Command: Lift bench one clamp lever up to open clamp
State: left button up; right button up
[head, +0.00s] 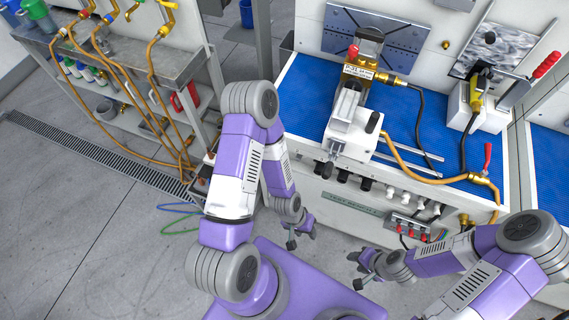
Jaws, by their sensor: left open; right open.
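Bench one (305,95) has a blue mat and a white front. A white and brass clamp fixture (350,135) stands on it, with a red knob (353,50) at its back and a black-ended handle (374,122) at its front right. A red-handled lever (545,66) slants up at the bench's right side. I cannot tell for certain which of these is the clamp lever. My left gripper (302,237) is open and empty, low in front of the bench. My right gripper (359,271) is open and empty, also low in front, apart from the bench.
A brass valve with a red handle (487,160) and an orange hose (425,175) lie at the bench's right front. Knobs and a connector block (410,228) stick out of the front. A shelf rack (135,85) with hoses stands at left. The floor at lower left is clear.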

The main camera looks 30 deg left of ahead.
aim_at(326, 173)
jog(key=u, duration=1.85)
jog(key=k, duration=2.1)
jog(key=z, duration=0.55)
